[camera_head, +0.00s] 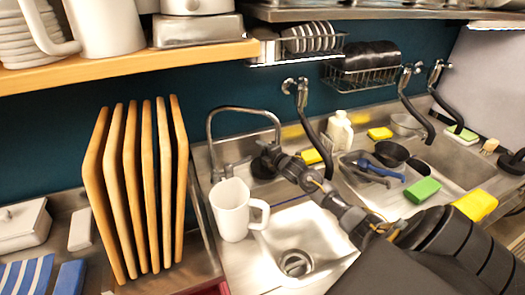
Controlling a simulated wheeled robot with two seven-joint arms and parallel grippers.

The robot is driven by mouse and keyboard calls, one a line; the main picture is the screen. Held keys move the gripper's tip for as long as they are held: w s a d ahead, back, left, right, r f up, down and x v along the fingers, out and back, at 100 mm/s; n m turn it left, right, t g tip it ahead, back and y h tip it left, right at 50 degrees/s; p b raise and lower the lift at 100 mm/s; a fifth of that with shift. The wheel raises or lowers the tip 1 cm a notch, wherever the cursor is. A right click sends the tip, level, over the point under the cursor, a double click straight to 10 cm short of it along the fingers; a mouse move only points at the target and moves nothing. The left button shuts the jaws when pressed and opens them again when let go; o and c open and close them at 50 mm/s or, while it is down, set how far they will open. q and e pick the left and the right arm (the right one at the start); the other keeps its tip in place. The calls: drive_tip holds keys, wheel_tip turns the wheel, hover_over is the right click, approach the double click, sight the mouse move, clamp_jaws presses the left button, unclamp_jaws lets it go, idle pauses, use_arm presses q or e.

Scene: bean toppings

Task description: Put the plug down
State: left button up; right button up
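A dark, roundish thing that looks like the plug (262,169) is at the back of the left sink, on or just above the ledge by the tap. My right arm reaches in from the lower right across the sink. Its gripper (268,154) is at the dark thing, touching or almost touching it. The fingers are small and dark against it, so I cannot tell whether they are shut on it. The left sink (325,232) has its metal drain (296,263) uncovered. My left gripper is out of view.
A white mug (232,212) stands at the sink's left edge, close to the gripper. The curved tap (243,109) rises behind it. Upright wooden boards (135,190) stand at left.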

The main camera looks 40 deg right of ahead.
drive_tip(key=shift+r, duration=0.3)
drive_tip(key=s+b, duration=0.1)
drive_tip(key=s, duration=0.6)
drive_tip(key=shift+s+a+r+b, duration=0.2)
drive_tip(key=shift+a+r+b, duration=0.2)
drive_tip(key=shift+r, duration=0.05)
